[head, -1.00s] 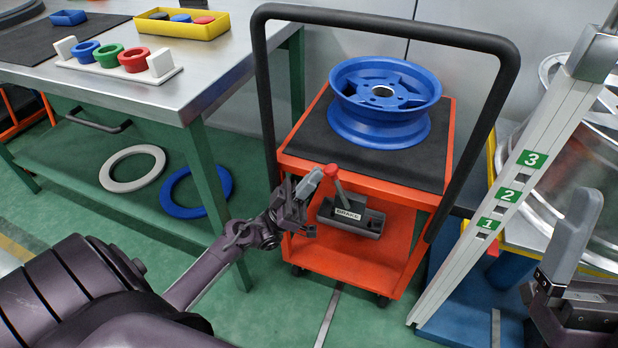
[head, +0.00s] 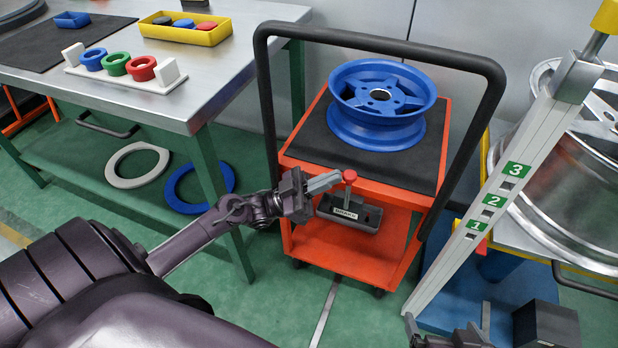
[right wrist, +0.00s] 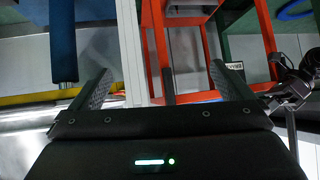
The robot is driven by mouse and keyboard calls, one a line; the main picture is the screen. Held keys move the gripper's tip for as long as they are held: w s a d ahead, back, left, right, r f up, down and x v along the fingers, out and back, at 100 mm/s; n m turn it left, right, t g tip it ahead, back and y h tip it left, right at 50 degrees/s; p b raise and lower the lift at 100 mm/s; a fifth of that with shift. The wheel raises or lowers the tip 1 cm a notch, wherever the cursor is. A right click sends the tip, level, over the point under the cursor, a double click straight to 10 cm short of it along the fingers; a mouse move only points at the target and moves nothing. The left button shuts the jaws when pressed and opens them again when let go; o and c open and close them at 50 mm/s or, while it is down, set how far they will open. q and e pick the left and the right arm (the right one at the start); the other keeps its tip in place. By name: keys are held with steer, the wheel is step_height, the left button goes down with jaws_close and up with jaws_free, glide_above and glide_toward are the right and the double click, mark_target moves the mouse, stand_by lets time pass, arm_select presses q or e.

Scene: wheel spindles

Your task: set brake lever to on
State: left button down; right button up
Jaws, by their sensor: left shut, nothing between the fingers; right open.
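The brake lever has a red knob (head: 349,176) on a short stem and stands roughly upright. It rises from a dark box (head: 366,216) labelled BRAKE on the front of the orange cart (head: 330,258). My left gripper (head: 328,183) is shut and empty, its fingertips at the left side of the lever just below the knob. They look to be touching it, but I cannot be sure. My right gripper (head: 452,338) is at the bottom edge, partly cut off. In the right wrist view it (right wrist: 168,90) is open with nothing between its fingers.
A blue wheel (head: 382,105) lies on the cart's top, framed by a black handle (head: 395,45). A white post numbered 1 to 3 (head: 530,150) and a metal wheel (head: 590,160) stand at the right. A workbench (head: 190,100) stands at the left.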

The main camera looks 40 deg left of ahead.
mark_target(349, 182)
arm_select(q)
steer(key=d+m+g+y+p, duration=0.1)
steer(key=d+r+g+p, duration=0.1)
steer(key=p, duration=0.1)
steer(key=w+d+m+g+y+p, duration=0.1)
steer(key=d+p, duration=0.1)
steer(key=shift+d+r+m+g+y, duration=0.1)
steer(key=shift+r+m+g+y, duration=0.05)
steer(key=shift+m+g+y, duration=0.15)
steer(key=shift+w+d+f+p, duration=0.15)
steer(key=shift+d+f+p, duration=0.1)
steer(key=shift+d+p, duration=0.45)
arm_select(e)
steer(key=s+d+f+m+g+h, duration=0.1)
steer(key=s+d+f+g+h, duration=0.2)
steer(key=s+d+g, duration=0.4)
steer(key=shift+s+d+f+h, duration=0.2)
steer(key=shift+s+d+h, duration=0.3)
steer(key=shift+d, duration=0.05)
steer(key=shift+r, duration=0.1)
